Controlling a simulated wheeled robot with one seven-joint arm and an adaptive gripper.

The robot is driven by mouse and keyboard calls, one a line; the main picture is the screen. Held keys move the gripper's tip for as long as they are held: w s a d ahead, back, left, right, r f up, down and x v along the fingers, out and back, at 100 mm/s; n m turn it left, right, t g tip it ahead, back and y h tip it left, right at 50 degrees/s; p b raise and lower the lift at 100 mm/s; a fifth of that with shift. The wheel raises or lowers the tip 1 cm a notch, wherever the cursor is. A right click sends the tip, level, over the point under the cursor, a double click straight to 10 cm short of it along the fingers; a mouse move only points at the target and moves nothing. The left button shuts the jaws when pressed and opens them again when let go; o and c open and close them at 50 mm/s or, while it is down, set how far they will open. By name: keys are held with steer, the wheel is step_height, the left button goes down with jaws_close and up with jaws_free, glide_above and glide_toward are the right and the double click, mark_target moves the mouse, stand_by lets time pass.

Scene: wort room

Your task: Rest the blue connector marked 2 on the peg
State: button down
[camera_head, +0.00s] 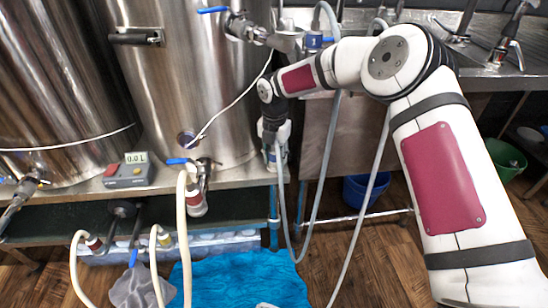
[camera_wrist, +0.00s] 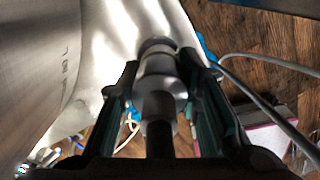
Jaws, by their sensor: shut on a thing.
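My gripper (camera_head: 275,135) points down in front of the right side of the steel tank, close to the bench edge. In the wrist view its two dark fingers (camera_wrist: 162,85) are closed on a shiny metal fitting (camera_wrist: 158,68). Below the gripper in the head view, the held connector (camera_head: 281,158) shows a small bluish band and a pale hose. Its number cannot be read. Another blue-banded connector (camera_head: 314,41) with a hose is at the top, beside the tank's upper valve; its marking is too small to read. I cannot pick out the peg.
Steel tanks (camera_head: 190,80) stand on the bench, with a lower valve (camera_head: 197,190) and a scale (camera_head: 129,171). Pale hoses (camera_head: 187,240) hang in front. A blue cloth (camera_head: 240,280) and a blue bucket (camera_head: 365,190) are below. Open wooden floor lies right of the bench.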

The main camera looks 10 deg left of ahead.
steer(key=c, duration=1.1)
jaws_free()
